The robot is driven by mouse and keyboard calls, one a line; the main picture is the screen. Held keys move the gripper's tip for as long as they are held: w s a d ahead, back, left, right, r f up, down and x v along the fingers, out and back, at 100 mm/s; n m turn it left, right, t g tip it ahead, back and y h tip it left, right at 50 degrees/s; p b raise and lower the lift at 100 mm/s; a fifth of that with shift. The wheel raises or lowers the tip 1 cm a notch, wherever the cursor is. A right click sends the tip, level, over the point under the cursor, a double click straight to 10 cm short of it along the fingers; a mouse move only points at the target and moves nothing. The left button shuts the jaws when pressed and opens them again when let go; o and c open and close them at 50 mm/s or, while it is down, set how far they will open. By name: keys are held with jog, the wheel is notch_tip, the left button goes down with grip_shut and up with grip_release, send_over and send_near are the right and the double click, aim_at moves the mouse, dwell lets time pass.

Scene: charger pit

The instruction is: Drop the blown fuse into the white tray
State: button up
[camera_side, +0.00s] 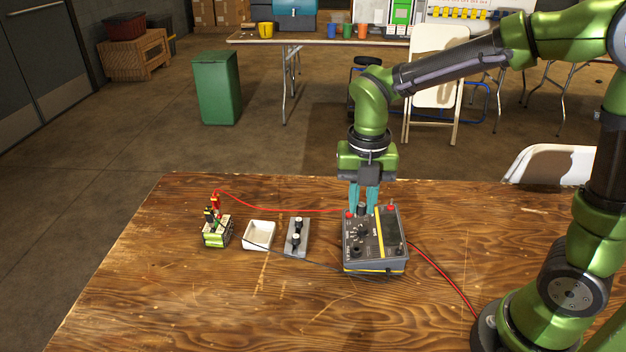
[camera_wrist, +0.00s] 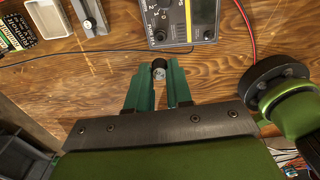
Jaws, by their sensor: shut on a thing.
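My gripper (camera_side: 363,209) has its teal fingers pointing down over the back edge of the charger. Its fingertips (camera_wrist: 160,78) are closed on a small dark cylinder with a pale, mottled face, which I take to be the fuse (camera_wrist: 159,69). In the side view the fuse is a dark spot between the fingertips; whether it is clear of the charger is hard to tell. The white tray (camera_side: 258,249) stands left of the charger and looks empty. Part of the tray (camera_wrist: 43,17) shows at the wrist view's top left.
The grey charger (camera_side: 375,252) has knobs and red terminals. A grey block (camera_side: 297,250) with two black-topped pegs stands between it and the tray. A green-and-white battery (camera_side: 217,234) stands left of the tray. Red (camera_side: 285,210) and black leads cross the table.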

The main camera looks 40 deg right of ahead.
jog(key=shift+n, duration=0.3)
jog(key=w+a+f, duration=0.2)
jog(key=w, duration=0.2)
jog(key=w+a+f, duration=0.2)
jog(key=w+f, duration=0.1)
jog(key=w, duration=0.2)
jog(key=w+a+f, duration=0.2)
jog(key=w+a, duration=0.1)
jog(key=w, duration=0.2)
jog(key=shift+w+f, duration=0.15)
jog(key=shift+f, duration=0.2)
jog(key=w+a, duration=0.2)
jog(key=w, duration=0.4)
send_over(266, 235)
jog(key=shift+f, duration=2.65)
jog(key=o, duration=0.9)
